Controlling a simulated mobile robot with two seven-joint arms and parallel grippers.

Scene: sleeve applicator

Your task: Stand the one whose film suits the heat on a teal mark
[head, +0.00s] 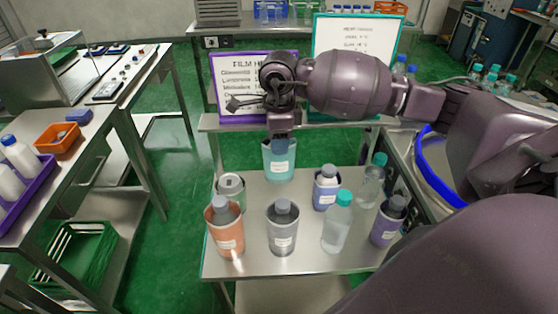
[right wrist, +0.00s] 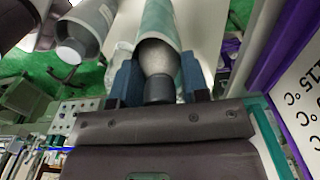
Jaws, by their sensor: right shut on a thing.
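My right gripper (head: 281,146) reaches down at the back of the steel table and is shut on a teal-sleeved bottle (head: 278,163) with a white label. In the right wrist view its blue fingers lie on both sides of this bottle (right wrist: 158,58), whose dark cap points towards the palm. I cannot tell whether its base touches the table. Other sleeved bottles stand in front: orange (head: 226,232), grey (head: 283,232), blue (head: 325,190) and purple (head: 386,225). A purple-framed film board (head: 238,103) is partly hidden by my arm. I cannot make out a teal mark. My left gripper is out of view.
Clear teal-capped bottles (head: 337,226) and (head: 371,185) and a green-sleeved container (head: 231,188) crowd the table (head: 252,265). A teal-framed board (head: 352,35) stands behind my arm. A blue-rimmed bin (head: 424,160) is at the right. A side bench (head: 82,135) is left.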

